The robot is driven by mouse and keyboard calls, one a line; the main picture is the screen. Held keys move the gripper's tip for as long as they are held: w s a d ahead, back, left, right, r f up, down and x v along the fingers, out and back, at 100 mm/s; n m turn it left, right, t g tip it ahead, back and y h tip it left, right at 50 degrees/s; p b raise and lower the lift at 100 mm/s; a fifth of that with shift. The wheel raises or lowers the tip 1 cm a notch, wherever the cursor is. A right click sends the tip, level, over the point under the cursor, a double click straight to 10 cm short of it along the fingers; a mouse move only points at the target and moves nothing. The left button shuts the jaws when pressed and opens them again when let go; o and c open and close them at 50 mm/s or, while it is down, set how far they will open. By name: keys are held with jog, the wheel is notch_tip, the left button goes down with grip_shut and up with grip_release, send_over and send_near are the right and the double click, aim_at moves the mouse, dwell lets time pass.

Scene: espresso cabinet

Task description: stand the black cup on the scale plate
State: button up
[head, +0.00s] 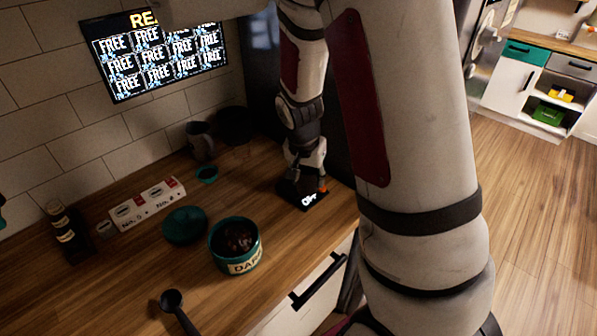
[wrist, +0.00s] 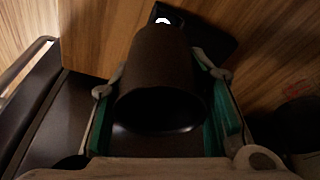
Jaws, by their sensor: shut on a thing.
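The black cup (wrist: 158,70) is between the two fingers of my gripper (wrist: 160,72) in the wrist view, its wide dark end toward the camera. The green finger pads press on its sides. The scale (wrist: 212,38), a flat black slab with a lit display, lies just beyond the cup. In the head view my gripper (head: 305,178) is down at the scale (head: 307,201), whose white display faces the counter's front edge. My wrist and gripper hide the cup there. I cannot tell whether the cup touches the plate.
A teal tub of dark contents (head: 237,247), a teal lid (head: 185,225), a labelled white block (head: 148,204) and a black scoop (head: 173,302) lie left on the counter. A grey mug (head: 200,141) and small teal dish (head: 207,175) stand behind. The counter's front edge is close.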

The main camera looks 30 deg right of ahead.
jog(key=w, duration=0.2)
jog(key=w+d, duration=0.1)
jog(key=w, duration=0.3)
jog(key=shift+w+d+f, duration=0.15)
jog(key=shift+d+f, duration=0.1)
jog(key=shift+f, duration=0.05)
jog(key=shift+a+p+x, duration=0.2)
jog(key=shift+p+x, duration=0.05)
jog(key=shift+x, duration=0.65)
jog(key=shift+a+p+x, duration=0.2)
jog(key=shift+p+x, duration=0.05)
jog(key=shift+x, duration=0.65)
jog(key=shift+f, duration=0.15)
jog(key=o, duration=1.2)
